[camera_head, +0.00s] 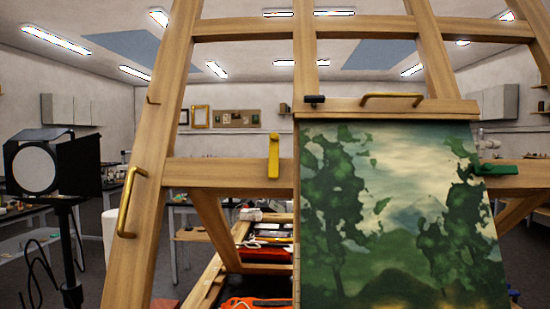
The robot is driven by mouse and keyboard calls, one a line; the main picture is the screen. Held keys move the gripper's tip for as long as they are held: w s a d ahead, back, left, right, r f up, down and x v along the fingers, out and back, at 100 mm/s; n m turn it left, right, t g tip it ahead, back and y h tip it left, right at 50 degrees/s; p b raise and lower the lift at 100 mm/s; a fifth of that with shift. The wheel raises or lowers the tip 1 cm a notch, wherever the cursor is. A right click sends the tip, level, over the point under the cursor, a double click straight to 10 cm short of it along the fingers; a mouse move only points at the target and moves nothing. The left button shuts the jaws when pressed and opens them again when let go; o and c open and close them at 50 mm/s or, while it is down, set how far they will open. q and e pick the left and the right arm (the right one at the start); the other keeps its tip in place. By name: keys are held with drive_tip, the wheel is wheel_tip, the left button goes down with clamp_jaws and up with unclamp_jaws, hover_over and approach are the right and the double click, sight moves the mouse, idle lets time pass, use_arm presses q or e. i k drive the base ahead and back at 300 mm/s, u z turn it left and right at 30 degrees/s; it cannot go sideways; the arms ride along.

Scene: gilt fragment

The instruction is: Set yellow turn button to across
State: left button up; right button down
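The yellow turn button (273,156) is a small bar on the easel's wooden crossbar (220,172), just left of the painting. It stands upright, its length running up and down, and does not overlap the painting's left edge. The painting (395,220), a green landscape with trees, rests against the easel. A green turn button (498,170) on the right side lies horizontally, its left end reaching the painting's right edge. Neither of my grippers shows in this view.
Wooden easel posts frame the view, with a brass handle (130,202) on the left post and another brass handle (392,98) above the painting. A studio lamp (50,168) stands at left. An open box of supplies (215,275) lies below, behind the crossbar.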

sight(273, 160)
drive_tip(key=z, duration=0.9)
drive_tip(key=k, duration=1.45)
drive_tip(key=u, duration=0.35)
drive_tip(key=i, duration=1)
